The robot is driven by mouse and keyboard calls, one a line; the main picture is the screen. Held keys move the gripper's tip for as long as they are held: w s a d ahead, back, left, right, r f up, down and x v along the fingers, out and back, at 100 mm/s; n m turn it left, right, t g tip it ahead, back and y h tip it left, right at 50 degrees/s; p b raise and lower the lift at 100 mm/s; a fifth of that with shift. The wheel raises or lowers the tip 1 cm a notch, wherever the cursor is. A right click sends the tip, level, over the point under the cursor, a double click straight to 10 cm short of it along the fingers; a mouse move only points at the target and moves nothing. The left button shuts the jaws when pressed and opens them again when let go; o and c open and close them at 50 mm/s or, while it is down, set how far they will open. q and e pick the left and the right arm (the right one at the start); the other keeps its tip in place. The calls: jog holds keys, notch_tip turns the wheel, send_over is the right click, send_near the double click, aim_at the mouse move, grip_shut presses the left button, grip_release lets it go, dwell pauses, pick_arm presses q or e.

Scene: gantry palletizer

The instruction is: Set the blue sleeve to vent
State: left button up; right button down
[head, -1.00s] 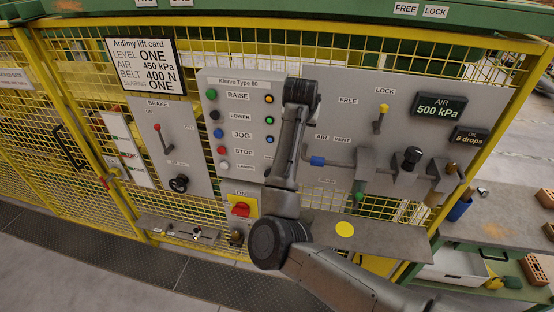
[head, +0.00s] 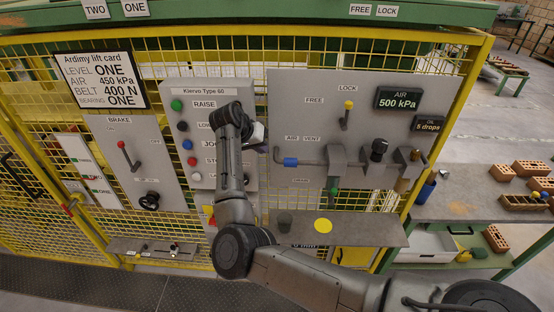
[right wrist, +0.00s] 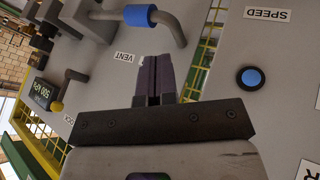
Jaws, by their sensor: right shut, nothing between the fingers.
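The blue sleeve (head: 290,162) sits around the grey pipe on the right-hand panel, below the AIR label (head: 291,138) and left of below the VENT label (head: 312,138). It also shows at the top of the right wrist view (right wrist: 138,15), on the bent pipe. My right gripper (head: 262,138) is up and left of the sleeve in the head view, apart from it and partly hidden by my wrist. In the right wrist view its dark fingers (right wrist: 153,75) are together and empty, in front of the panel by the VENT label. My left gripper is not in view.
Right of the sleeve are grey valve blocks (head: 338,168), a black knob (head: 379,147) and a yellow-tipped lever (head: 346,115). A row of push buttons (head: 187,144) lies to the left. A shelf with a yellow disc (head: 323,225) juts out below.

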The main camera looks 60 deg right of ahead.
aim_at(291, 162)
jog(key=shift+f, duration=0.1)
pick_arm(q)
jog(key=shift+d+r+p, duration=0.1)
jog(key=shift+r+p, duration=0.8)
pick_arm(e)
jog(key=x, duration=1)
